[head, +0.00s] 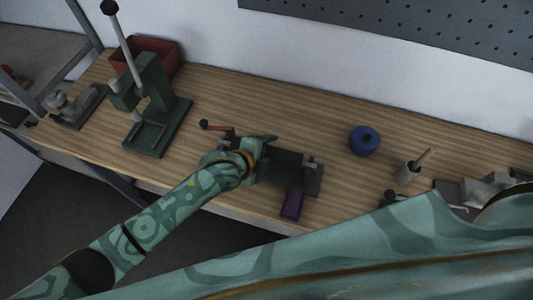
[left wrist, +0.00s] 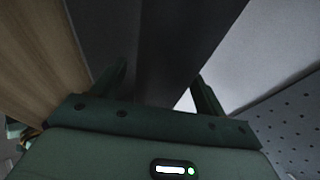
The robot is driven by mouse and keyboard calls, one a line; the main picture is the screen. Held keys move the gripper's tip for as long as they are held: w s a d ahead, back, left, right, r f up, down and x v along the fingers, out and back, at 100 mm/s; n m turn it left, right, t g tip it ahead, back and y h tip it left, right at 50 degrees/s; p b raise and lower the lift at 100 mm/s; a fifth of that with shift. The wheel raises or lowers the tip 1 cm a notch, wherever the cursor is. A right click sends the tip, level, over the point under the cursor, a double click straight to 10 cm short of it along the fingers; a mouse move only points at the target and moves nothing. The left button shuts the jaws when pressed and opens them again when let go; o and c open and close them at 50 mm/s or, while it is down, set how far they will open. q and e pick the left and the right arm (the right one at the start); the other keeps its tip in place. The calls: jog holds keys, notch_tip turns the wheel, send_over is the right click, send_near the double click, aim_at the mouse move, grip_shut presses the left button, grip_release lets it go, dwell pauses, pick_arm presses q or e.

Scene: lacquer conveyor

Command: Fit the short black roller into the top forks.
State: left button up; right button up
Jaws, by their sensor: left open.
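In the head view my left gripper (head: 266,146) is over the left part of a small dark conveyor (head: 314,180) at the table's front edge. The conveyor has a red crank handle (head: 215,126) at its left end and small grey fittings at its right end. In the left wrist view the two fingers of my left gripper (left wrist: 158,85) stand wide apart. A broad dark surface (left wrist: 180,45) fills the gap beyond them; I cannot tell whether it is the roller or the conveyor. The short black roller and the top forks are not clearly made out. My right gripper is not seen.
A purple block (head: 292,204) lies at the conveyor's front. A blue ring (head: 364,140) and a grey cup (head: 407,173) with a stick stand to the right. A green press (head: 150,105) and a red bin (head: 157,57) are at left. Wood between is clear.

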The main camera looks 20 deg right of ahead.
pick_arm(q)
jog(key=shift+a, duration=0.1)
jog(key=shift+c, duration=0.3)
jog(key=c, duration=1)
jog(key=shift+r, duration=0.1)
jog(key=c, duration=0.3)
jog(key=shift+r, duration=0.1)
